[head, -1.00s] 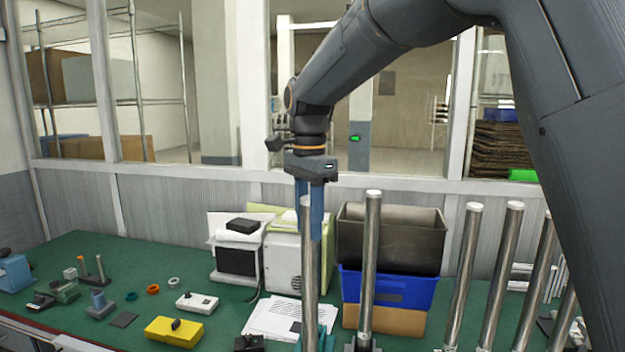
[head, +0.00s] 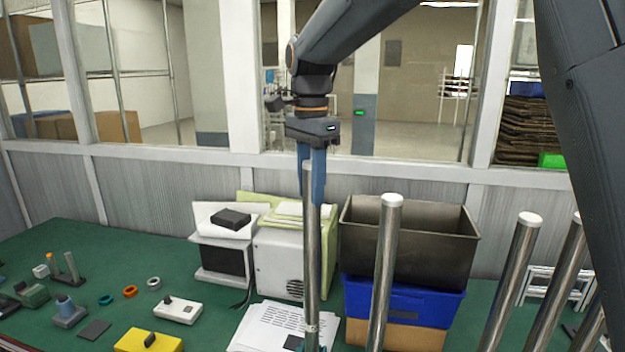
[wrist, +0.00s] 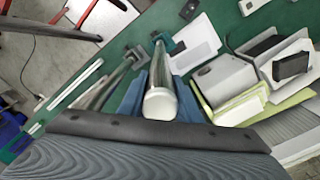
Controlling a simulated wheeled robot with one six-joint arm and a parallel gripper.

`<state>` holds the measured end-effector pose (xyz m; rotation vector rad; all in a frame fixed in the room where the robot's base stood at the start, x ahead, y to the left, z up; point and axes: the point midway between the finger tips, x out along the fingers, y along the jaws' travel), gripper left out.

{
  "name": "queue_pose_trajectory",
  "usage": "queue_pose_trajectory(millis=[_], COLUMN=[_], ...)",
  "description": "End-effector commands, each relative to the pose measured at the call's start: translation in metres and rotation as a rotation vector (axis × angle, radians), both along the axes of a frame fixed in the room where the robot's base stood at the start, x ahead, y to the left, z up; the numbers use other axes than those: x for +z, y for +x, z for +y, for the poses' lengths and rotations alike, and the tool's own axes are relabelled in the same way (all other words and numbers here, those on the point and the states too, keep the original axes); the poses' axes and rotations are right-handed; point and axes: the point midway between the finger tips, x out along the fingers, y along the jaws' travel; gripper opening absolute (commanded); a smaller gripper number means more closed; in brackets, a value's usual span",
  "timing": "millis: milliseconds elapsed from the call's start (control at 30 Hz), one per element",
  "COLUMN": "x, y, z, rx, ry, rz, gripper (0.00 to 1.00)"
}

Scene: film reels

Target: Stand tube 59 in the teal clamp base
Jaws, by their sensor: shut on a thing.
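My gripper (head: 313,192), with blue fingers, is shut on a polished steel tube (head: 311,265) near its top. The tube stands about upright. In the wrist view, its pale top cap (wrist: 160,104) sits between the fingers of my gripper (wrist: 160,84). A pale band shows low on the tube; its number is not readable. A teal piece, seemingly the clamp base (wrist: 163,42), shows at the tube's far end in the wrist view. In the head view only a sliver of teal shows at the bottom edge. Whether the tube's foot is seated in it cannot be told.
Another steel tube (head: 384,275) stands close on the right, with more (head: 512,285) farther right. Stacked bins (head: 405,240) and a white boxy device (head: 280,262) stand behind. Papers (head: 268,328), a yellow box (head: 148,341) and small parts lie left on the green bench.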

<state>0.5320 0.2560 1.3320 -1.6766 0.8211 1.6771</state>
Motion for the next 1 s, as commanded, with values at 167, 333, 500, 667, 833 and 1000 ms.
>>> queue_pose_trajectory(millis=[167, 333, 500, 667, 833, 1000], x=[-0.004, -0.017, -0.034, -0.046, -0.054, -0.057], y=[-0.001, -0.001, -0.001, 0.000, 0.000, 0.000], z=[0.002, 0.002, 0.002, 0.001, 0.001, 0.000], rx=[0.004, 0.005, 0.004, 0.002, 0.001, 0.001], ry=[0.001, -0.001, 0.000, 0.000, 0.001, 0.001], rz=[-0.001, 0.001, 0.000, 0.000, -0.001, -0.002], gripper=[0.00, 0.00, 0.00, 0.00, 0.00, 0.00])
